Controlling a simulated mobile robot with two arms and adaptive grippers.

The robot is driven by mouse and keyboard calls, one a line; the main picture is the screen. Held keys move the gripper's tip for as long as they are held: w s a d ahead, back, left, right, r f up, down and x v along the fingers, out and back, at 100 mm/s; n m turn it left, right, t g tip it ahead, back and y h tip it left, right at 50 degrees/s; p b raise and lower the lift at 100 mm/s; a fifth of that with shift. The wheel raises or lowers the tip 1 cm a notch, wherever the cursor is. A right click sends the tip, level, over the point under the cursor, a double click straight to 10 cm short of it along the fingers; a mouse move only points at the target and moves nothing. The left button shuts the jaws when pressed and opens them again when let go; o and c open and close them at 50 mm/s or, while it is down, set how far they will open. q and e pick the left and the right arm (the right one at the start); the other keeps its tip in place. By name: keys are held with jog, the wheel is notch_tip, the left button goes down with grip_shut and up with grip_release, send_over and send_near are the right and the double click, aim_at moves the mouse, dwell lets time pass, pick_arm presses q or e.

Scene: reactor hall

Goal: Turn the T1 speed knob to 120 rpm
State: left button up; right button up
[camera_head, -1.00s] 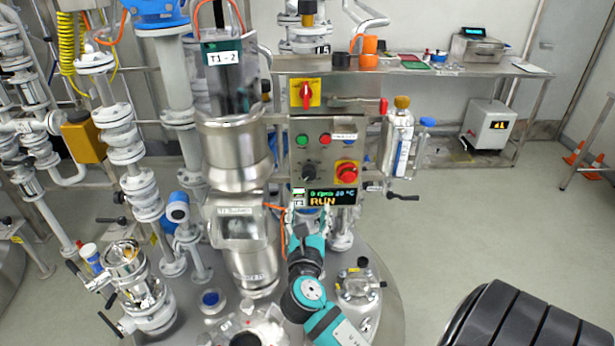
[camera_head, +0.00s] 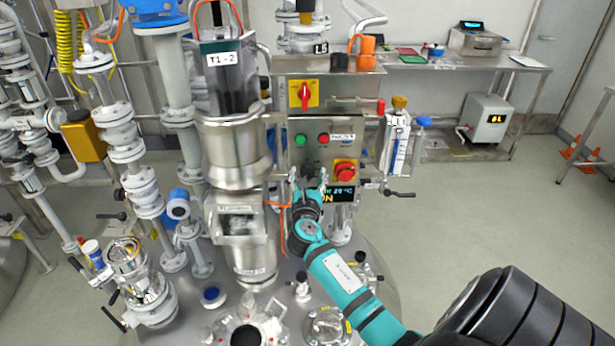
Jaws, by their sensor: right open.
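The T1 control panel (camera_head: 292,150) is a steel box in the middle of the camera_head view. Its black speed knob (camera_head: 309,168) sits below the green and red buttons and is partly hidden by my gripper. My right gripper (camera_head: 307,179) is open, with its fingers pointing up at the knob from below. I cannot tell whether the fingers touch it. The display (camera_head: 342,193) at the panel's bottom is lit, and its left part is covered by my right gripper and wrist. My left gripper is not in view.
A red emergency stop button (camera_head: 345,170) is close to the right of the knob. A red switch on a yellow plate (camera_head: 304,95) is above. A steel column labelled T1-2 (camera_head: 225,75) stands left of the panel. A bottle (camera_head: 397,150) hangs to the right.

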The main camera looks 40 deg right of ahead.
jog(key=c, duration=1.1)
jog(key=shift+c, duration=0.2)
